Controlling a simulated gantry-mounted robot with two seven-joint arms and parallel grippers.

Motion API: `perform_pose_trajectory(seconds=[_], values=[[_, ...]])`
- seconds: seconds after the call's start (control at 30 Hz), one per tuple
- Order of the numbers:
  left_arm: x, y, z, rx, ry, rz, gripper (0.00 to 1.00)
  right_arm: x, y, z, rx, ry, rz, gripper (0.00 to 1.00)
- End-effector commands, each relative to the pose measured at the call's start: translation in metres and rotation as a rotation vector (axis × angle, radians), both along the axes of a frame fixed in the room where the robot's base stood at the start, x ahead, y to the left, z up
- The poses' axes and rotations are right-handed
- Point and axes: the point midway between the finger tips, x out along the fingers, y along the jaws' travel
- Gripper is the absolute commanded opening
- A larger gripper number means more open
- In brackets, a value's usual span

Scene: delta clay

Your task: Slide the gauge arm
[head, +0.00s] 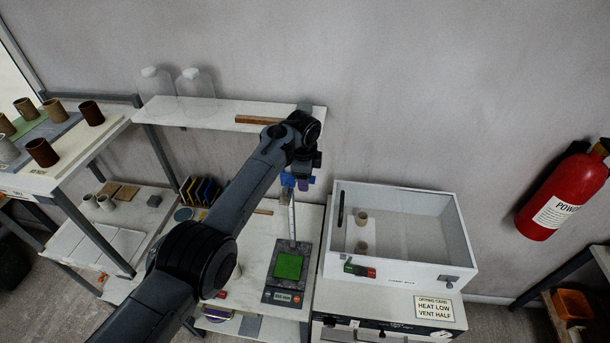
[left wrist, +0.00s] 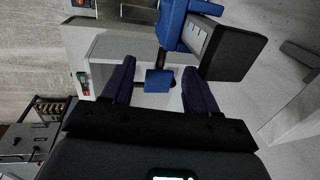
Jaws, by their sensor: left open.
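The gauge's upright ruled column (head: 291,218) stands behind a balance with a green pad (head: 289,265). A blue gauge arm (head: 287,180) sits high on the column. In the left wrist view the blue slider (left wrist: 178,22) shows beside the ruled strip, with a blue square knob (left wrist: 159,80) below it. My left gripper (left wrist: 158,70) is open, with one finger on each side of the knob and a visible gap to both. In the head view my left gripper (head: 306,182) is at the gauge's height, mostly hidden by its own wrist. My right gripper is out of view.
A white open-topped box (head: 400,235) with two small cups stands to the right of the gauge. A wall shelf (head: 190,110) with clear bottles and a wooden strip (head: 258,120) is behind my arm. A dark block (left wrist: 235,55) is close beside the slider.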

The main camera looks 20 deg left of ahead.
Motion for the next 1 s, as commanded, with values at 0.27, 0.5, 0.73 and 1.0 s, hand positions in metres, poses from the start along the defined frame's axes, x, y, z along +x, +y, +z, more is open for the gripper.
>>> perform_pose_trajectory(seconds=[0.27, 0.5, 0.73, 1.0], values=[[-0.004, -0.001, 0.025, -0.001, -0.004, 0.0, 0.59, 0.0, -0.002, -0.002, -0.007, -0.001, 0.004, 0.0], [-0.012, -0.003, 0.065, -0.001, -0.003, -0.001, 0.59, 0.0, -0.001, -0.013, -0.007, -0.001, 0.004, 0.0], [-0.018, -0.003, 0.094, -0.001, -0.001, 0.0, 0.59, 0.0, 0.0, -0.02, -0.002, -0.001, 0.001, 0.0], [-0.021, -0.003, 0.106, 0.0, 0.0, 0.0, 0.59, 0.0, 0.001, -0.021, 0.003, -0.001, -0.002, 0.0]])
